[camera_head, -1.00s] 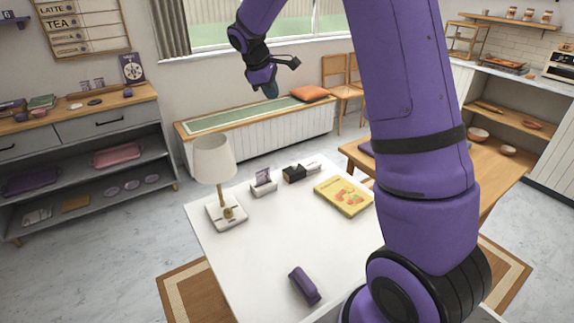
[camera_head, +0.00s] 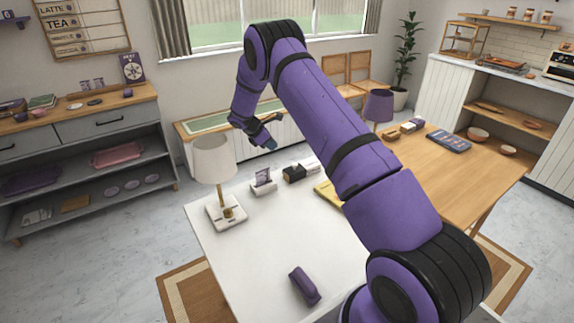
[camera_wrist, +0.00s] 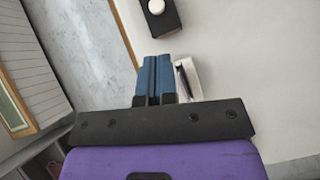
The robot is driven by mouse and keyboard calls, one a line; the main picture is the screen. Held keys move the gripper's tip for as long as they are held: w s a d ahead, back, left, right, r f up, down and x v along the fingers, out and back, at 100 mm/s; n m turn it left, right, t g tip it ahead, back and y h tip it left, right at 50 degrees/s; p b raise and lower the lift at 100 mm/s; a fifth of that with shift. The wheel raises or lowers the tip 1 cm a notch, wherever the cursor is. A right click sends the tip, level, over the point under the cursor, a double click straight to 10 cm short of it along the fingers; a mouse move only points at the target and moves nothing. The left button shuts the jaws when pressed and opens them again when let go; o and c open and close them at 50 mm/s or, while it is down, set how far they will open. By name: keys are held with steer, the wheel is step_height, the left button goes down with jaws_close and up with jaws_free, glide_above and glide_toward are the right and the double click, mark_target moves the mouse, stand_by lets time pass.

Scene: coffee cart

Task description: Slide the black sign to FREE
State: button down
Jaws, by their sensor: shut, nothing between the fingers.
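A small black block (camera_head: 294,173), which looks like the sign, sits near the far edge of the white table (camera_head: 260,245). A white piece (camera_head: 312,164) is beside it on the right. No lettering is readable. In the wrist view a black block (camera_wrist: 163,36) with a round white knob (camera_wrist: 156,6) shows at the top, beyond the fingertips. My gripper (camera_head: 271,145) is shut and empty, above the table's far edge and up-left of the block. Its blue fingers (camera_wrist: 153,62) are together and apart from the block.
A white card holder (camera_head: 264,187) stands left of the block and shows beside my fingers in the wrist view (camera_wrist: 190,72). A lamp (camera_head: 213,160) stands farther left. A yellow book (camera_head: 325,192) is partly behind my arm. A purple case (camera_head: 304,285) lies at the front.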

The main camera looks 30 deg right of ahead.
steer(key=shift+n, duration=0.4)
steer(key=f, duration=0.4)
steer(key=shift+w+d, duration=0.3)
steer(key=shift+d, duration=0.1)
glide_toward(293, 168)
steer(key=x, duration=0.5)
steer(key=shift+s+f, duration=0.1)
steer(key=shift+f, duration=0.1)
steer(key=shift+d, duration=0.1)
steer(key=d, duration=0.9)
steer(key=shift+d, duration=0.25)
steer(key=v, duration=1)
